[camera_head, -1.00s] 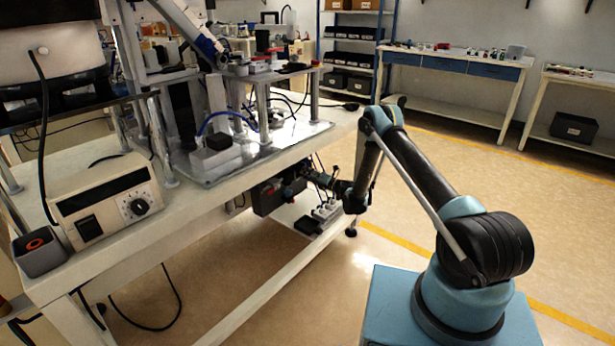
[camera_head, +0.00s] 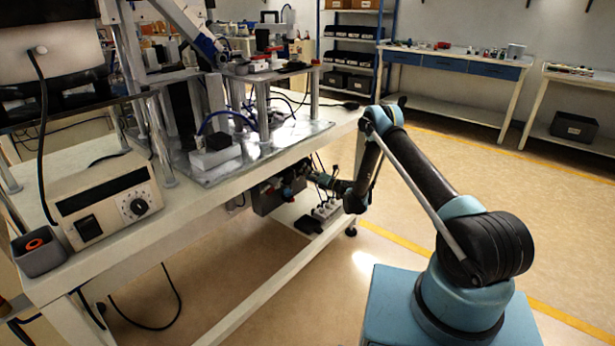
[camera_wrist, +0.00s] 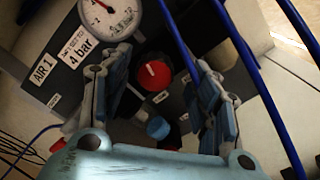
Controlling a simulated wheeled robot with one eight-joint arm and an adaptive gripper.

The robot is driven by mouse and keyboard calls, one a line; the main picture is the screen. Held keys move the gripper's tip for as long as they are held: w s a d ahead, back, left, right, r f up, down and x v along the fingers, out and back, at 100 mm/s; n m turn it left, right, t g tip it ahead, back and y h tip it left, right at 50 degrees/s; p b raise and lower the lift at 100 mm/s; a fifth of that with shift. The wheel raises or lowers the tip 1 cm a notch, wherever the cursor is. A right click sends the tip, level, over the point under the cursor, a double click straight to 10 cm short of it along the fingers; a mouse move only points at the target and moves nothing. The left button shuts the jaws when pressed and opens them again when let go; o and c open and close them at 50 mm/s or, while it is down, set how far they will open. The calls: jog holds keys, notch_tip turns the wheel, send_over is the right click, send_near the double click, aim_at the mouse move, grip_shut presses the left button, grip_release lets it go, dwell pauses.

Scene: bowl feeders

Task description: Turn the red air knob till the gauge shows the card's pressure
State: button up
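The red air knob (camera_wrist: 153,74) with a white pointer mark is on a dark panel in the wrist view. The round white gauge (camera_wrist: 110,14) is at the top, partly cut off by the frame; I cannot read its needle surely. A white card (camera_wrist: 84,54) beside it reads "4 bar". My gripper (camera_wrist: 160,64) is open, its fingers on either side of the red knob with gaps visible. In the head view my gripper (camera_head: 293,174) is at the dark box (camera_head: 266,197) under the table edge; the knob is not clear there.
A blue knob (camera_wrist: 158,127) lies below the red one. An "AIR 1" label (camera_wrist: 45,69) is left of the card. Blue hoses (camera_wrist: 262,90) cross the right side of the wrist view. The workbench (camera_head: 190,205) overhangs the box, and a power strip (camera_head: 326,210) is below.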

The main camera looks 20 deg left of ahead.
notch_tip(320, 180, up, 10)
dwell(0.8)
